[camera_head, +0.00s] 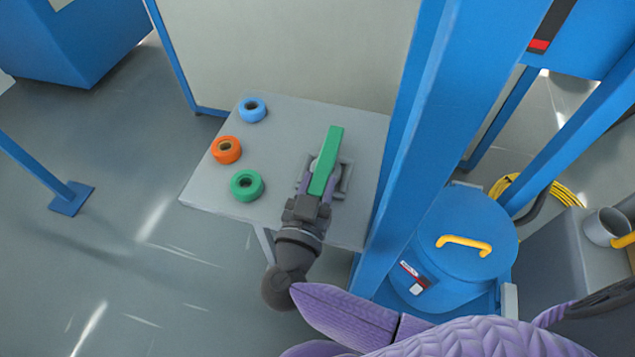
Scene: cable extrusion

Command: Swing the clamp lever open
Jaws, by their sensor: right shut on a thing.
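The clamp lever is a long green bar (330,150) over the right part of the grey table. It lies lengthwise, pointing away from me and slightly right. Below it sits a grey clamp base (345,178), partly hidden by the lever and my gripper. My right gripper (317,184) reaches in from the front, its purple fingers on either side of the lever's near end, shut on it. My left gripper is not in view.
Blue (252,110), orange (226,150) and green (247,186) tape rolls sit on the left of the grey table (290,115). A blue post (425,130) stands close on the table's right. Beyond it is a blue drum (465,225) with a yellow handle (465,242).

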